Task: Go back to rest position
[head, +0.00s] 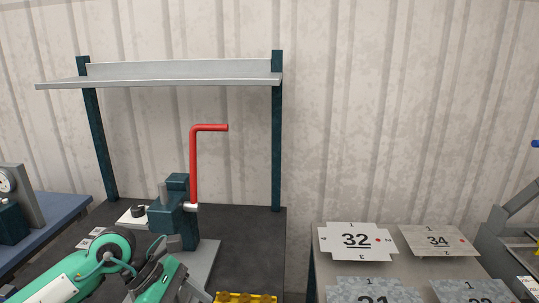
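My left arm comes in from the lower left, its green links in front of the workbench. Its far end runs out of the bottom edge, so the fingers of my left gripper do not show. My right arm and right gripper are not in view. The panel bender (176,222) is a dark teal machine on the bench, with a red crank handle (194,165) standing upright and its grip pointing right. My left arm hides part of the machine's lower front. No held part shows.
A dark workbench (255,240) carries a grey shelf (180,80) on teal posts. A yellow part (245,298) sits at the bottom edge. On the right, a table holds metal plates, among them plate 32 (345,252) and plate 34 (448,251). A blue bench (45,228) stands left.

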